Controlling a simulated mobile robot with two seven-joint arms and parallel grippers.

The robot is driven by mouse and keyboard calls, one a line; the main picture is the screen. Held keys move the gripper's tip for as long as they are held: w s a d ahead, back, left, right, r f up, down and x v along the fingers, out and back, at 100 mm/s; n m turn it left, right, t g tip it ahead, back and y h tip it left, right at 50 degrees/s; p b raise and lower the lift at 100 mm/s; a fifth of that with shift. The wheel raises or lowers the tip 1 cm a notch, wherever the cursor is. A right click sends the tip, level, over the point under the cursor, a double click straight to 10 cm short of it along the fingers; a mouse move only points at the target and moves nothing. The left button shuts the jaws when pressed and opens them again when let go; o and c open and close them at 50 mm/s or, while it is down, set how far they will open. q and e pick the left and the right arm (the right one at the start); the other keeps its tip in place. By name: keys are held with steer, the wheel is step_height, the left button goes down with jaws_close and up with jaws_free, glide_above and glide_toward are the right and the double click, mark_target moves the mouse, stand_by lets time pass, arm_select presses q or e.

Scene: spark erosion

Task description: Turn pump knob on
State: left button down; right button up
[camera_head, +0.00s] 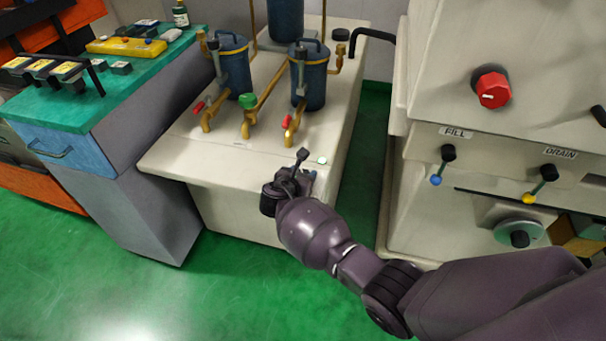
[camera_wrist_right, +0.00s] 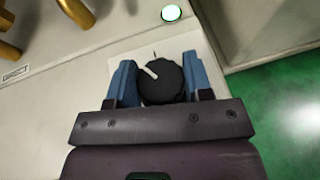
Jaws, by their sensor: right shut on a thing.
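The pump knob (camera_wrist_right: 160,88) is black and round with a white pointer line, and sits on a pale plate on the top of the cream pump cabinet (camera_head: 230,165). The pointer aims up and to the left in the right wrist view, left of a small dark tick mark. My right gripper (camera_wrist_right: 160,80) has its blue fingers on either side of the knob and is shut on it. In the head view my right gripper (camera_head: 304,175) is at the cabinet's front right corner and hides the knob. My left gripper is out of view.
A small pale round lamp (camera_head: 322,160) is just beyond the knob. Blue canisters (camera_head: 308,80), brass pipes and red-handled valves (camera_head: 287,121) stand farther back on the cabinet. The large cream machine (camera_head: 425,190) with a red knob (camera_head: 492,88) is at the right.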

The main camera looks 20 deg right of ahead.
steer(key=m+g+h, duration=0.1)
steer(key=m+g, duration=0.1)
steer(key=shift+f+m+g+h+b, duration=0.2)
steer(key=shift+m+g+h+b, duration=0.1)
steer(key=shift+m+h+b, duration=0.1)
steer(key=shift+m+g+h+b, duration=0.4)
steer(key=shift+m+g+h, duration=0.2)
steer(key=shift+m+g, duration=0.55)
steer(key=shift+s+m+g+h+b, duration=0.1)
steer(key=shift+m+g+h+b, duration=0.25)
steer(key=shift+m+g, duration=0.6)
steer(key=shift+r, duration=0.1)
steer(key=o, duration=0.9)
steer(key=shift+a+r, duration=0.1)
steer(key=shift+r, duration=0.05)
